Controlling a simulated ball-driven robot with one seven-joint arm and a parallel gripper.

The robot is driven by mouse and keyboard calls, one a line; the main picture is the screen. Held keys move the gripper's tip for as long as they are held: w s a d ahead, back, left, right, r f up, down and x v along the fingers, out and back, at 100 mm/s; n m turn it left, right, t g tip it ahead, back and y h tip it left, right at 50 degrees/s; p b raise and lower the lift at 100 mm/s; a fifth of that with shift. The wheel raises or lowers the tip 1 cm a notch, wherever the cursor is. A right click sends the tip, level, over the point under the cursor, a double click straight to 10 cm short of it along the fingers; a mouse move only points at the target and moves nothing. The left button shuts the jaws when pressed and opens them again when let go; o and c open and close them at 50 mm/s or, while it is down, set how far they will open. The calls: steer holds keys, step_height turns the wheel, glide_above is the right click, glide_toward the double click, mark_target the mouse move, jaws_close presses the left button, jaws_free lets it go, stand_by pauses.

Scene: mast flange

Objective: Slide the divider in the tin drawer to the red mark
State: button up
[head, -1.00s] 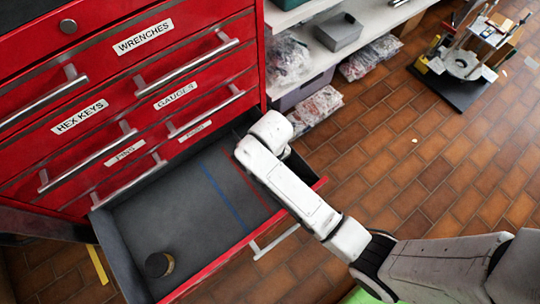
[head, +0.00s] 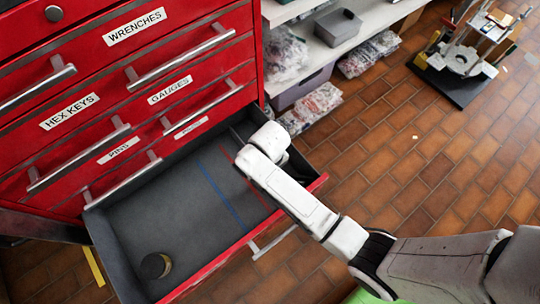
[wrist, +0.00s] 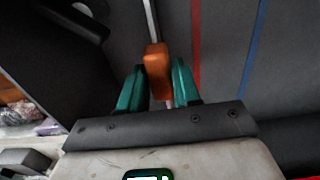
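The grey tin drawer (head: 120,262) stands pulled out at the bottom of the red cabinet. Its floor carries a red mark line (head: 228,158) and a blue line (head: 216,190). The wrist view shows the thin metal divider (wrist: 151,22) with an orange tab (wrist: 157,68), to the left of the red line (wrist: 196,45) and apart from it; the blue line (wrist: 253,50) is further right. My gripper (wrist: 158,82) has its green fingers on either side of the orange tab, very close; contact is unclear. In the head view my arm hides the divider.
A small dark round tin (head: 155,266) lies in the drawer's front left. The drawer's front wall with its handle (head: 272,243) passes below my arm. Shelves with bags (head: 318,105) stand to the right of the cabinet. The drawer's middle floor is clear.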

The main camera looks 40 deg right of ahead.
jaws_close()
steer(key=shift+a+r, duration=0.1)
steer(key=a+p, duration=0.3)
steer(key=a, duration=0.3)
steer(key=shift+o, duration=2)
jaws_free()
